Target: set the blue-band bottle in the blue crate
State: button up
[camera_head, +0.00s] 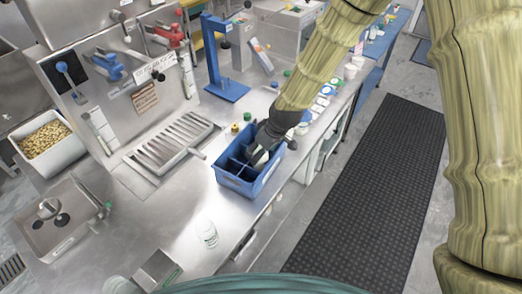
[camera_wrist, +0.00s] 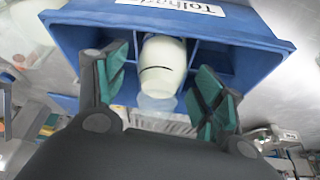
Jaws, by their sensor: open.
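The blue crate (camera_head: 233,183) stands on the steel counter near its front edge, with divided compartments. It fills the upper part of the wrist view (camera_wrist: 85,45). My gripper (camera_head: 258,155) reaches down into the crate from above. Its green-padded fingers are open, one on each side of a pale bottle (camera_wrist: 163,62). That bottle is in a crate compartment, with a clear end towards the wrist camera. A dark line crosses it, but I cannot tell whether this is a blue band. Much of the crate's far side is hidden by my arm.
Another clear bottle (camera_head: 208,234) with a pale label stands alone on the counter. A slatted drain tray (camera_head: 170,143) lies left of the crate. A blue stand (camera_head: 226,88) and small capped containers (camera_head: 317,108) are behind. Counter between the tray and bottle is clear.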

jog(key=shift+d+r+b, duration=0.1)
jog(key=shift+r+b, duration=0.2)
jog(key=shift+r, duration=0.15)
jog(key=b+v, duration=0.2)
jog(key=v, duration=0.9)
jog(key=shift+b, duration=0.35)
jog(key=shift+s+d+r, duration=0.1)
jog(key=shift+s, duration=0.05)
jog(key=s+d+f+m+g+h, duration=0.1)
jog(key=s+d+f+m, duration=0.4)
jog(key=f, duration=0.6)
jog(key=s+d+f, duration=0.3)
jog(key=s+f, duration=0.4)
jog(key=f, duration=0.4)
jog(key=s+d+f+m, duration=0.1)
jog(key=s+d+f, duration=0.2)
jog(key=s, duration=0.4)
jog(key=s+d+f+m+g+h, duration=0.1)
jog(key=s+d+f+m, duration=0.1)
jog(key=s+d+f, duration=0.2)
jog(key=s+d+f+m+g+h, duration=0.1)
jog(key=s+d+f+m, duration=0.1)
jog(key=s+f, duration=0.5)
jog(key=s+d, duration=0.1)
jog(key=s, duration=0.4)
jog(key=shift+s+d+f, duration=0.15)
jog(key=shift+s+f, duration=0.05)
jog(key=shift+s, duration=0.05)
jog(key=shift+f, duration=0.1)
